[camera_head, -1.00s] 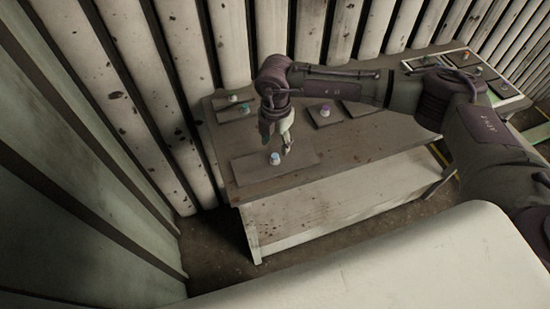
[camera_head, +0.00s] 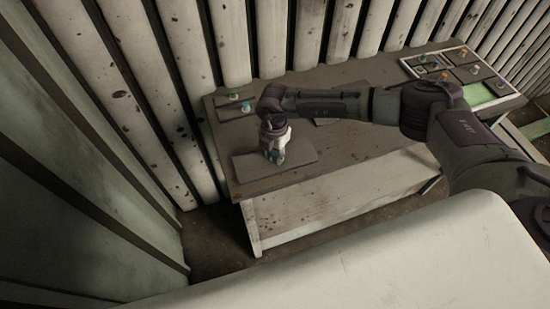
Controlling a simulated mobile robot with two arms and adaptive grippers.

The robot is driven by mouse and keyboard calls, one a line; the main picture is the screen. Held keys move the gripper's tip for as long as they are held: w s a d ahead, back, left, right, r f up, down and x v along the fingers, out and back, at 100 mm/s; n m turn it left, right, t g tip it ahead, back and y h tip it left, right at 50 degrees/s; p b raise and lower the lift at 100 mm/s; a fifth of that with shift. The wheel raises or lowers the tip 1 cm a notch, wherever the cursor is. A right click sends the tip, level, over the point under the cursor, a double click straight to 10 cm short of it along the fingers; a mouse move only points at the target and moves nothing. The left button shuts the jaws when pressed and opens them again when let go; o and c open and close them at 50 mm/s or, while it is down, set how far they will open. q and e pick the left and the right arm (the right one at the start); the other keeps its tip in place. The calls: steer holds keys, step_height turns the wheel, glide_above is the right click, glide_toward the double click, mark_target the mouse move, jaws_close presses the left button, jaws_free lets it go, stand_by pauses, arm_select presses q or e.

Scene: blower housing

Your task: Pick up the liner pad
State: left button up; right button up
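The flat dark pad (camera_head: 243,168) at the front left of the bench is the one under my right gripper, and I take it for the liner pad. It lies flat on the bench top. In the earlier frame a pale blue-topped knob stood on it; now the fingers mostly cover that knob. My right gripper (camera_head: 277,158) points straight down with its fingertips at the knob, close above the pad. The fingers are too small to tell if they have closed on it. My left gripper is not in view.
Two small knobbed pads (camera_head: 236,111) lie at the bench's back left. Another flat pad (camera_head: 327,121) is partly hidden behind my arm. A pale-framed tray (camera_head: 455,74) with several knobbed pieces and a green area is at the right end. The bench (camera_head: 350,148) is bare at front right.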

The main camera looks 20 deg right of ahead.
mark_target(274, 154)
jaws_close()
steer(key=shift+w+r+b, duration=0.1)
steer(key=shift+r+b, duration=0.25)
steer(key=shift+r, duration=0.15)
step_height(274, 154, up, 3)
steer(key=shift+f+b, duration=0.2)
steer(key=shift+b, duration=0.55)
steer(key=w+d+r+b, duration=0.1)
steer(key=w+d+r, duration=0.1)
steer(key=d+r, duration=0.9)
steer(key=shift+d+r, duration=0.25)
steer(key=shift+r, duration=0.5)
